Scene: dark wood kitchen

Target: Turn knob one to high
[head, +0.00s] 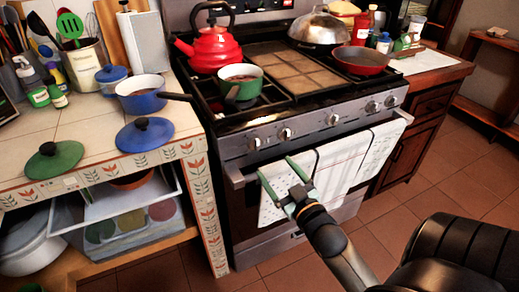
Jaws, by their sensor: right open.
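The stove (310,130) has a row of several silver knobs on its front panel. The leftmost knob (254,143) and the second knob (285,134) are at the left part of the panel. Another knob (333,119) sits near the middle, with more at the right. I see no labels, so I cannot tell which is knob one or how it is set. My right gripper (274,165) is open and empty, in front of the oven door. Its fingers point up toward the two left knobs, below and apart from them in the picture. My left gripper is not in view.
Towels (342,162) hang on the oven handle (398,118) behind my right gripper. A red kettle (212,48), a green pot (240,84) and a red pan (359,61) are on the stove top. A tiled counter (60,130) stands at left. The floor at right is mostly open.

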